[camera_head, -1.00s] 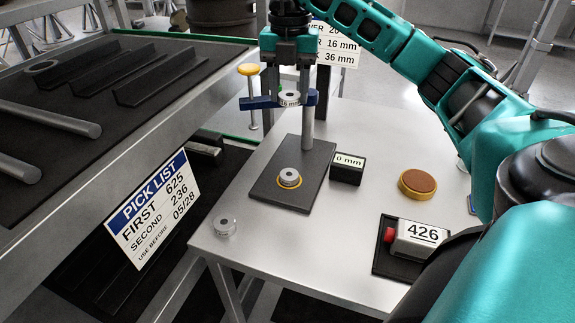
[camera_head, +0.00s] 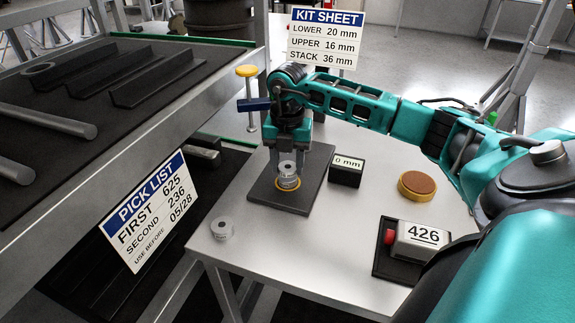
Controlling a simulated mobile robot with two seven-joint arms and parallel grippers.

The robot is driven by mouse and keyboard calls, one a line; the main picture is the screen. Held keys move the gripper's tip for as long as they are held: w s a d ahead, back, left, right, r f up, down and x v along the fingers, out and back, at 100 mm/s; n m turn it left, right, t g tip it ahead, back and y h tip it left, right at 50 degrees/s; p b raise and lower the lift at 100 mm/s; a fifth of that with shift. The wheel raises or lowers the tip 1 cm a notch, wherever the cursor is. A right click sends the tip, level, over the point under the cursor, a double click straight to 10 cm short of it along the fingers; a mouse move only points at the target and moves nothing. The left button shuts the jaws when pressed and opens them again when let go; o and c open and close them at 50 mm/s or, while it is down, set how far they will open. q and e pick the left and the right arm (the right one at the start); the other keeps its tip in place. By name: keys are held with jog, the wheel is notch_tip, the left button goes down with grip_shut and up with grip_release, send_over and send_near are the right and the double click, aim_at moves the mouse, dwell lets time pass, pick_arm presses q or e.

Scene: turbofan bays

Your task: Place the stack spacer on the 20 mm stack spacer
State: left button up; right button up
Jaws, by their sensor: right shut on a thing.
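My right gripper (camera_head: 287,160) points down over the dark gauge base plate (camera_head: 315,180). It is shut on a small grey ring-shaped stack spacer (camera_head: 287,167), with a finger at each side. The spacer is upright and directly above the 20 mm stack spacer (camera_head: 288,182), which stands inside an orange ring on the plate. The two look in contact, but the fingers partly hide the join. My left gripper is out of view.
A small black display (camera_head: 347,170) stands right of the plate. A kit sheet (camera_head: 323,38) rises behind. Another grey spacer (camera_head: 222,227) lies at the table's front left. A brown-topped round pad (camera_head: 417,185) and a 426 counter box (camera_head: 418,239) are at right. A shelf with a pick list (camera_head: 146,212) borders the left.

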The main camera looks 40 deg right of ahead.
aim_at(287, 168)
jog(key=shift+f, duration=0.5)
jog(key=shift+f, duration=0.15)
jog(key=o, duration=1.2)
notch_tip(287, 168, up, 12)
jog(key=shift+r, duration=0.15)
